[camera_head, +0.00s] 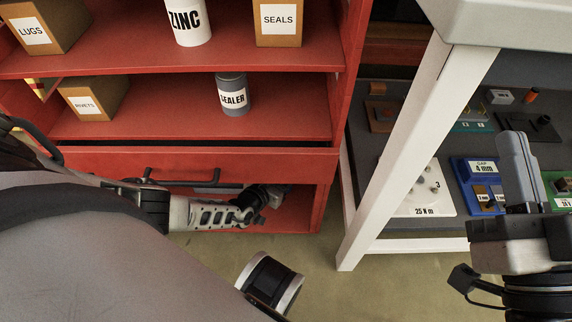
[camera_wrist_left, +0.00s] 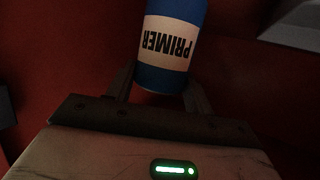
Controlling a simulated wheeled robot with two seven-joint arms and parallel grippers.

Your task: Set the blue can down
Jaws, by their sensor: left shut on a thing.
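The blue can (camera_wrist_left: 170,45), with a pale label reading PRIMER upside down in the left wrist view, is between the fingers of my left gripper (camera_wrist_left: 160,88). That gripper is shut on it. In the head view my left arm reaches into the open bottom space of the red cabinet (camera_head: 190,163), below a drawer with a dark handle. The can cannot be made out there, and I cannot tell whether it touches a surface. My right gripper (camera_head: 518,145) is over the grey table at right, away from the can; its finger gap does not show clearly.
Above the drawer, a grey SEALER can (camera_head: 232,96) and a RIVETS box (camera_head: 92,98) stand on a shelf. A ZINC can (camera_head: 187,22), SEALS box (camera_head: 278,22) and LUGS box (camera_head: 45,25) are higher. A white table leg (camera_head: 410,135) stands right of the cabinet.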

